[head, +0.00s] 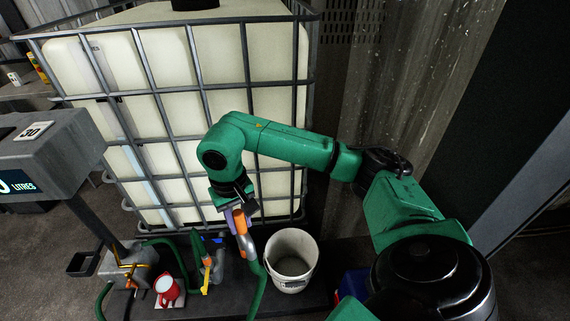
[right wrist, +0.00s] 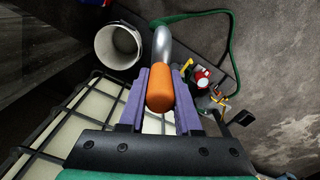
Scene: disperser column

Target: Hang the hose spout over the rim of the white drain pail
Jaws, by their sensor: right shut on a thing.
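The white drain pail (head: 292,258) stands upright on the dark platform, right of the hose; it also shows at the upper left of the right wrist view (right wrist: 118,46). The hose spout has an orange grip (head: 239,222) and a grey metal tube (head: 247,247); in the right wrist view the orange grip (right wrist: 160,90) sits between the purple fingers. My right gripper (head: 236,214) is shut on the orange grip. The spout hangs beside the pail, left of its rim in the head view, apart from it as far as I can tell. My left gripper is out of view.
A large caged white tank (head: 190,110) stands behind. A green hose (head: 259,290) runs down from the spout. A display post (head: 40,150) is at far left.

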